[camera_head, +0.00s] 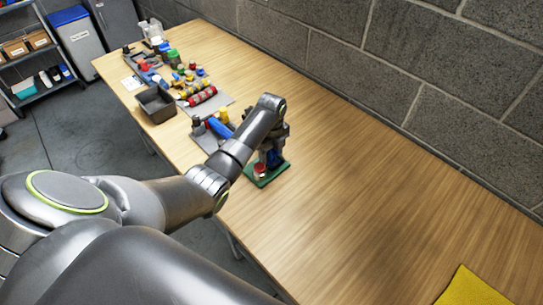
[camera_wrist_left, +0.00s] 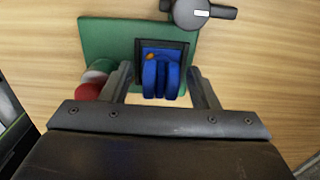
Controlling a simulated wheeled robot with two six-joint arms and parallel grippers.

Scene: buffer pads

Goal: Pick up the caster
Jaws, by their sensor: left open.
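In the left wrist view, a blue twin-wheeled part, which I take to be the caster (camera_wrist_left: 161,80), sits in a square black frame on a green pad (camera_wrist_left: 105,40). My left gripper (camera_wrist_left: 158,78) is open, with one finger on each side of the caster. I cannot tell whether the fingers touch it. In the head view my left gripper (camera_head: 271,148) hangs over the green pad (camera_head: 273,174), and my arm hides most of the caster.
A red-topped round item (camera_head: 260,169) stands on the pad beside the gripper. A dark handled tool (camera_wrist_left: 200,12) lies at the pad's far edge. Tools and a dark bin (camera_head: 156,104) fill the table's far left. A yellow cloth (camera_head: 470,289) lies at lower right; the wooden table between is clear.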

